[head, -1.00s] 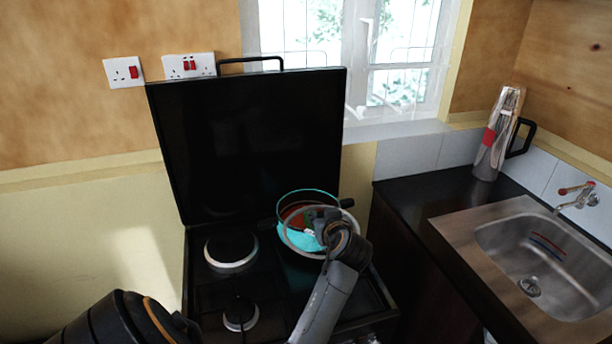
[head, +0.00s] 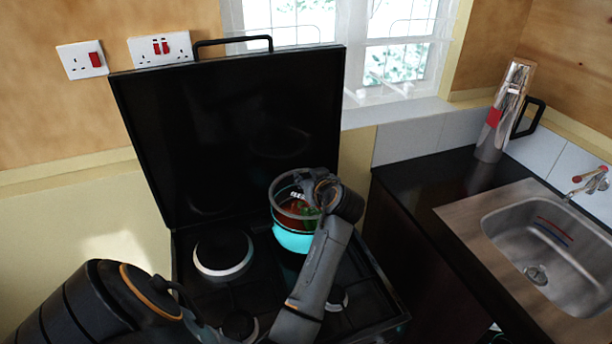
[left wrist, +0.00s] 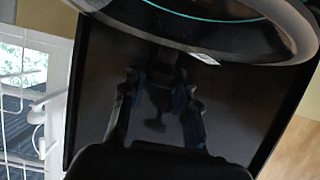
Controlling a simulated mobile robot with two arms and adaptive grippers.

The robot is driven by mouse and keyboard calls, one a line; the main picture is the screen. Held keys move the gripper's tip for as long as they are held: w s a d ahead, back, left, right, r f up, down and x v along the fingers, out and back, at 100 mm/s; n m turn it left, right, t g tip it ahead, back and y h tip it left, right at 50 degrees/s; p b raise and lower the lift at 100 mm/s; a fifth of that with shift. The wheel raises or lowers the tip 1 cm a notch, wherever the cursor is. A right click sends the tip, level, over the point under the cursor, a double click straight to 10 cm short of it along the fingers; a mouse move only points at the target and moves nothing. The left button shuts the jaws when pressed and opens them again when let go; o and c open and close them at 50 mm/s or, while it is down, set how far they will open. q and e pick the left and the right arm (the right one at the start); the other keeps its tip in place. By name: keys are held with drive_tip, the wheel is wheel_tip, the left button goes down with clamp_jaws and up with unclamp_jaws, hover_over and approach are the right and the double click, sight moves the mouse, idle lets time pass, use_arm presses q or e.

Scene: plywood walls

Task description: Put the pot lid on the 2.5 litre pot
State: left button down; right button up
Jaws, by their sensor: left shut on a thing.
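The 2.5 litre pot (head: 292,240) is turquoise and stands on the back right of the hob in the head view. Red and green contents show inside it. The pot lid (head: 284,182) is clear with a grey rim and overlaps the pot's mouth. I cannot tell whether it touches the pot. My left gripper (head: 316,180) is at the lid's far right side, shut on the lid; its fingertips are partly hidden by my wrist. In the left wrist view the lid (left wrist: 292,28) crosses the top, beyond the gripper (left wrist: 160,82). My right gripper is not in view.
The black hob (head: 205,290) has an upright black cover (head: 230,130) close behind the pot. A dark worktop (head: 425,185) with a sink (head: 560,250) and a steel flask (head: 503,115) lies to the right. The left back burner (head: 223,255) is empty.

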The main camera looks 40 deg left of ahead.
use_arm(q)
drive_tip(key=shift+f, duration=0.2)
drive_tip(key=shift+w+a+f+b, duration=0.1)
drive_tip(key=shift+a+f+b, duration=0.05)
drive_tip(key=shift+f+b, duration=1.3)
drive_tip(key=shift+f, duration=0.3)
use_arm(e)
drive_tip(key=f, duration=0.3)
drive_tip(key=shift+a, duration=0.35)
use_arm(q)
drive_tip(key=shift+r, duration=0.1)
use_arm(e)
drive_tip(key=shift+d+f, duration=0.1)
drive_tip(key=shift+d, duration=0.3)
use_arm(q)
drive_tip(key=shift+f+b, duration=0.65)
drive_tip(key=shift+b, duration=0.1)
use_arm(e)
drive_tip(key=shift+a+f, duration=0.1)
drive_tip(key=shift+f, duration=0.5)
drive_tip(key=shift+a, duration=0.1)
